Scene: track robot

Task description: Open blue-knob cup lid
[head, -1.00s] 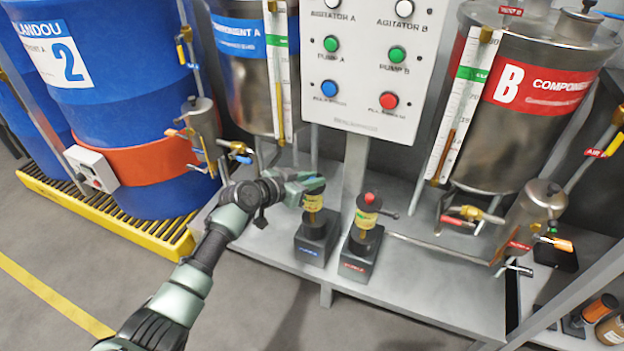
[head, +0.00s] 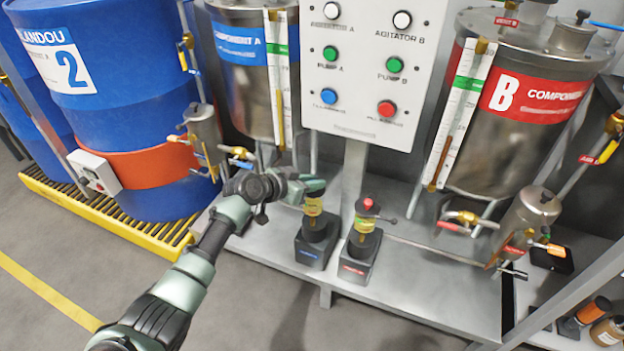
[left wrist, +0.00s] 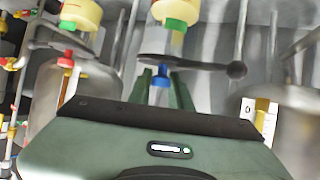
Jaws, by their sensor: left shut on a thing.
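I cannot tell whether the lid has turned. My right gripper is not in view.
A red-knob cup (head: 365,222) with a side handle stands close to the right. The button panel (head: 372,70) is above and behind. A blue drum (head: 110,90) is at left; the metal tank marked B (head: 490,140) is at right.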

